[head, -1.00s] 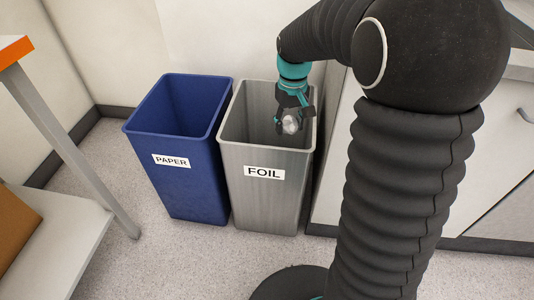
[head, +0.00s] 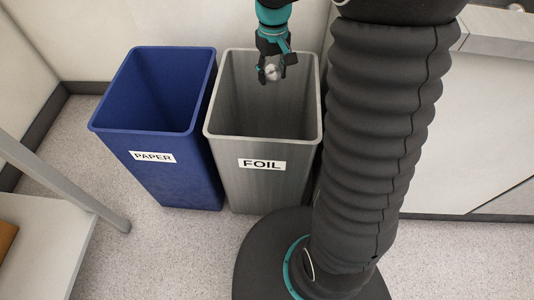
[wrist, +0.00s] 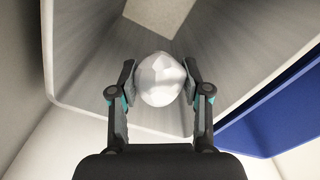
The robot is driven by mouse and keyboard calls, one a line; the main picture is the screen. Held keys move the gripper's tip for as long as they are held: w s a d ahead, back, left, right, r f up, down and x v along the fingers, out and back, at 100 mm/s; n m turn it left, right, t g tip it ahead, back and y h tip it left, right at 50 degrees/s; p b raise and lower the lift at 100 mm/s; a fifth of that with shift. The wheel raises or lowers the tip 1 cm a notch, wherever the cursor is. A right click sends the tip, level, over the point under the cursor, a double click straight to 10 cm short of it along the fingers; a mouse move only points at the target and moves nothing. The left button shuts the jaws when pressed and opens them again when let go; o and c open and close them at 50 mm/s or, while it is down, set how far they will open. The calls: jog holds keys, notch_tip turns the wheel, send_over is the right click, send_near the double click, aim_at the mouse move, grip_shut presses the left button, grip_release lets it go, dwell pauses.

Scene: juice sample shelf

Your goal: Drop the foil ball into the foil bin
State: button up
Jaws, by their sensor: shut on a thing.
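The foil ball (head: 272,72) is a small silvery lump. My gripper (head: 271,74) is shut on it and points down over the mouth of the foil bin. In the wrist view the foil ball (wrist: 160,79) sits between the two fingers of my gripper (wrist: 160,82), with the bin's inside walls beyond it. The foil bin (head: 262,185) is grey, open-topped and labelled FOIL. In the wrist view its rim (wrist: 48,60) and a pale patch at its bottom show. I cannot tell how far the ball is above or below the rim.
A blue bin (head: 160,180) labelled PAPER stands close on the left of the foil bin, and its edge also shows in the wrist view (wrist: 270,115). A white cabinet (head: 470,120) is on the right. A shelf or bench (head: 50,240) stands at the left.

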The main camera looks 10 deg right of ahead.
jog(key=shift+f+b, duration=0.9)
jog(key=shift+f, duration=0.6)
jog(key=o, duration=1)
notch_tip(320, 180, up, 12)
jog(key=shift+r, duration=0.1)
